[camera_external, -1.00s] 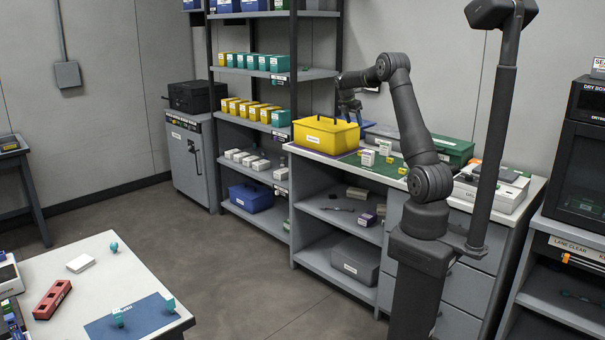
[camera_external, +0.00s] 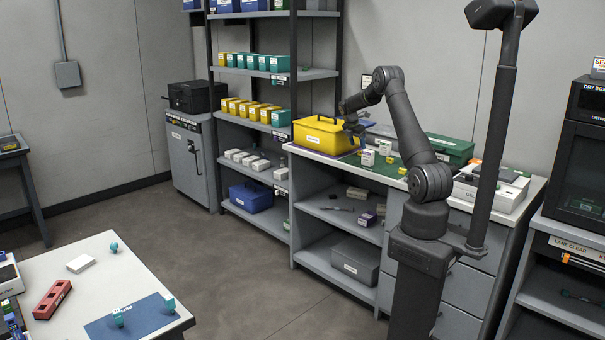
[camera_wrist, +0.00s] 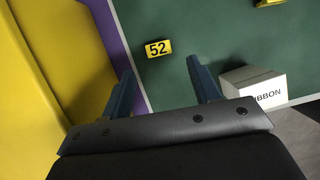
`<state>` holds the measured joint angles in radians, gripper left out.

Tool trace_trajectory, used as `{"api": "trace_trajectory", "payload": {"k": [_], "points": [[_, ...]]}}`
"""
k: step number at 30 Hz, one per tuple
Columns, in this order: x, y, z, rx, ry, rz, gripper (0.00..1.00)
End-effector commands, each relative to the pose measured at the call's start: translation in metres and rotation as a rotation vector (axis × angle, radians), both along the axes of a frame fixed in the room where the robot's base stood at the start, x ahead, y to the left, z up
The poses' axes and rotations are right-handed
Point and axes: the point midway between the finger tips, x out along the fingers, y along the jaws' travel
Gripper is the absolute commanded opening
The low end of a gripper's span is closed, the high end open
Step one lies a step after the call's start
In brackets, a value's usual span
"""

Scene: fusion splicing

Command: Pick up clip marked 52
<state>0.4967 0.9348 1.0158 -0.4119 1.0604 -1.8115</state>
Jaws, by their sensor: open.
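The clip marked 52 (camera_wrist: 158,48) is a small yellow block with a black number label. In the wrist view it lies on the green mat (camera_wrist: 215,30), ahead of my fingertips and roughly between their lines. My gripper (camera_wrist: 165,80) is open and empty, its two blue fingers spread and pointing toward the mat. In the external view my gripper (camera_external: 353,126) hangs just right of the yellow toolbox (camera_external: 318,136), above the bench. The clip is hard to make out in the external view, where the gripper and the toolbox crowd that area.
The yellow toolbox wall (camera_wrist: 40,70) stands close to the left finger. A white box labelled RIBBON (camera_wrist: 250,85) stands near the right finger. Another yellow piece (camera_wrist: 270,2) shows at the top edge. A green case (camera_external: 450,150) lies at the back of the bench.

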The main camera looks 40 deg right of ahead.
Motion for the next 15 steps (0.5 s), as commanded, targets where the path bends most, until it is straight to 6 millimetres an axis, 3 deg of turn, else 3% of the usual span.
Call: {"api": "trace_trajectory", "payload": {"k": [9, 15], "points": [[-0.001, -0.017, -0.041, 0.002, 0.001, 0.000, 0.56], [-0.001, -0.019, -0.044, 0.001, -0.001, 0.001, 0.56]]}}
